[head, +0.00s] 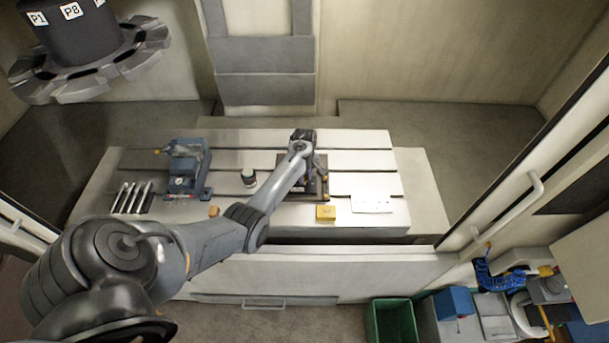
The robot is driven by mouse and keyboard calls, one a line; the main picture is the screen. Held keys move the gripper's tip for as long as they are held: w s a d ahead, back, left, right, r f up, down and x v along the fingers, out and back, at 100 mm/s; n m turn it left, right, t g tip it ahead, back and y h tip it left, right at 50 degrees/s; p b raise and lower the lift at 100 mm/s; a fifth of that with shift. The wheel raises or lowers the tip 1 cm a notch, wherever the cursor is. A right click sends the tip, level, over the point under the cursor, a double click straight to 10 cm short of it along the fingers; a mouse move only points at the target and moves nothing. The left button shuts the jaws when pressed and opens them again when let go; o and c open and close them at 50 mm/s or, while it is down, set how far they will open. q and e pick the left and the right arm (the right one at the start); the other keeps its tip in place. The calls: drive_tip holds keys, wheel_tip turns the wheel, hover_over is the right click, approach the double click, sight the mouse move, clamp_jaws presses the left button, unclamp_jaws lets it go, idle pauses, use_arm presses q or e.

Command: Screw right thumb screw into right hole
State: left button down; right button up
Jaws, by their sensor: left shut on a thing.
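The mould base (284,160) is a dark plate with raised blocks on the slotted table, right of the middle. My left gripper (318,174) is over its right part, pointing down, shut on what is most likely the right thumb screw. The held piece is too small and too covered to make out clearly. Small orange spots show at the right side of the base, close to the fingers. The right hole is hidden under my left wrist and gripper. My right gripper is not in view.
A dark round item (248,178) is between vise and base. A yellow block (326,212) and a white plate (372,204) lie in front. The table's back right is clear.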

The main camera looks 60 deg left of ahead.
use_arm(q)
drive_tip(key=shift+f, duration=0.25)
idle(0.3)
drive_tip(key=shift+f+b, duration=0.65)
drive_tip(key=shift+f, duration=0.15)
drive_tip(key=shift+r+m+p, duration=0.15)
drive_tip(key=shift+m+p, duration=0.2)
drive_tip(key=shift+m, duration=0.15)
drive_tip(key=m+p, duration=0.1)
drive_tip(key=m, duration=0.2)
drive_tip(key=m+p, duration=0.1)
drive_tip(key=m, duration=0.2)
drive_tip(key=shift+m, duration=0.4)
drive_tip(key=shift+f+m, duration=0.2)
drive_tip(key=shift+m, duration=0.4)
